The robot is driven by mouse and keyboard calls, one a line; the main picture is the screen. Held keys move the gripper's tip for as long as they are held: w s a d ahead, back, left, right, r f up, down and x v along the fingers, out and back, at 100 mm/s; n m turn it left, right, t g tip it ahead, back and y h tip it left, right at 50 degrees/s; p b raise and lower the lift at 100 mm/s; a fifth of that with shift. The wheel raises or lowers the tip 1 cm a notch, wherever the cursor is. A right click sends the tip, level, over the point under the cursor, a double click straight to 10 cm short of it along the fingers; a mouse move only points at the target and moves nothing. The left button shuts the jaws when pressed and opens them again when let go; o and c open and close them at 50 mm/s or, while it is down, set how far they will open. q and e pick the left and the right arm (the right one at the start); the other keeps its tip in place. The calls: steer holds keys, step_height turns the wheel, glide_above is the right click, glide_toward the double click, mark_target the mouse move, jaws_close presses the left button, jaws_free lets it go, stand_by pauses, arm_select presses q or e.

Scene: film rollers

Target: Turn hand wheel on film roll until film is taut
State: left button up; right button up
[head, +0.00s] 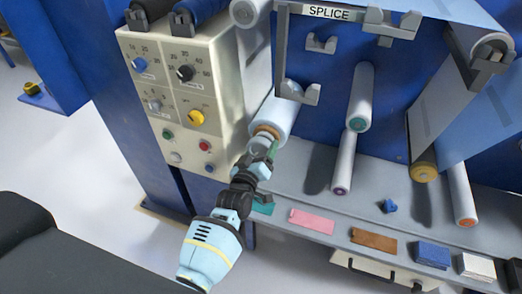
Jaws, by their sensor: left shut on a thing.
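The film roll (278,112) is a pale blue-white cylinder on the blue machine front, with an orange-brown ring at its near end. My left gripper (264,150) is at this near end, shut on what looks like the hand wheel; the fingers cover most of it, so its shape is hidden. A wide pale film sheet (440,110) slopes across the right side; I cannot tell how tight the film at the gripped roll is. My right gripper is out of view.
A control panel (185,100) with knobs and buttons stands close left of the gripper. Bare rollers (359,98) stick out right of the roll, under the SPLICE bracket (328,13). A grey ledge below holds a pink pad (312,221), a brown pad (373,240) and a blue stack (431,255).

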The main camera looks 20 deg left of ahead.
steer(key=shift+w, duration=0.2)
arm_select(q)
steer(key=o, duration=1)
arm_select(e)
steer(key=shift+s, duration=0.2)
